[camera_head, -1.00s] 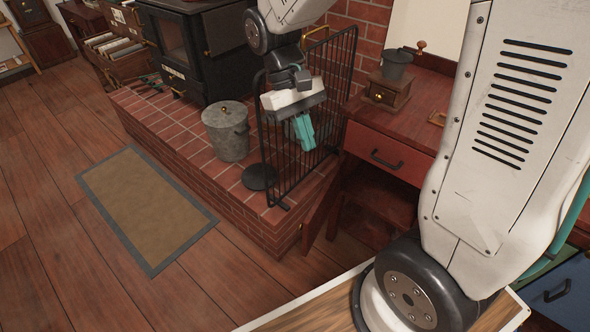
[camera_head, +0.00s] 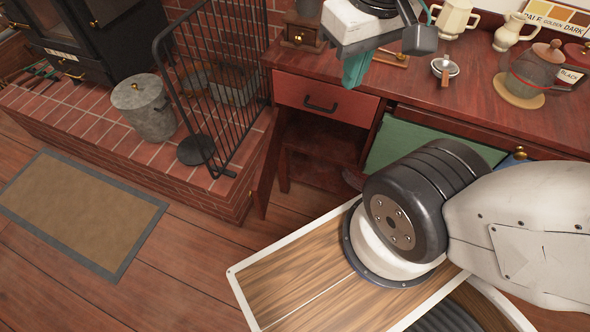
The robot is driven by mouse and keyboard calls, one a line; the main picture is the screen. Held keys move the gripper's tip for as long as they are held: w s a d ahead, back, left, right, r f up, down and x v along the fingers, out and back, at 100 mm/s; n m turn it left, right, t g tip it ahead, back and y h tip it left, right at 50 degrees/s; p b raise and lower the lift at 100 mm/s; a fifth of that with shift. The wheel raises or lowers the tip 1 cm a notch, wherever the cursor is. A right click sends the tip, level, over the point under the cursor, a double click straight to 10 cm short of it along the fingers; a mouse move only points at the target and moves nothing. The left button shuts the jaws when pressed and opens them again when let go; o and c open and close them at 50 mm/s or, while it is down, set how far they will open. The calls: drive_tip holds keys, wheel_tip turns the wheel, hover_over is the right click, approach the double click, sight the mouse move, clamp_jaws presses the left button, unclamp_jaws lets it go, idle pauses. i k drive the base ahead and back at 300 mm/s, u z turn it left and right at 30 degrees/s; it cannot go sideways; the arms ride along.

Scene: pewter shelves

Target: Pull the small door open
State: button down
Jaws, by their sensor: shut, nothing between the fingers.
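The small door (camera_head: 267,170) is a dark red wooden door below a red drawer (camera_head: 325,100) in the desk. It stands swung open, seen nearly edge-on at the left of its opening. The cabinet interior (camera_head: 320,150) behind it is dark and open to view. My gripper (camera_head: 357,72), with teal fingers, is above the desk's front part, up and to the right of the door and apart from it. Its fingers are shut and empty, partly hidden by the white gripper body.
A black fire screen (camera_head: 215,85) and a lidded metal bucket (camera_head: 144,106) stand on the brick hearth left of the door.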

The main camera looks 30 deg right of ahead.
sight(261, 189)
drive_tip(key=z, duration=1.5)
drive_tip(key=k, duration=1.1)
drive_tip(key=u, duration=1.95)
drive_tip(key=i, duration=0.5)
drive_tip(key=u, duration=0.05)
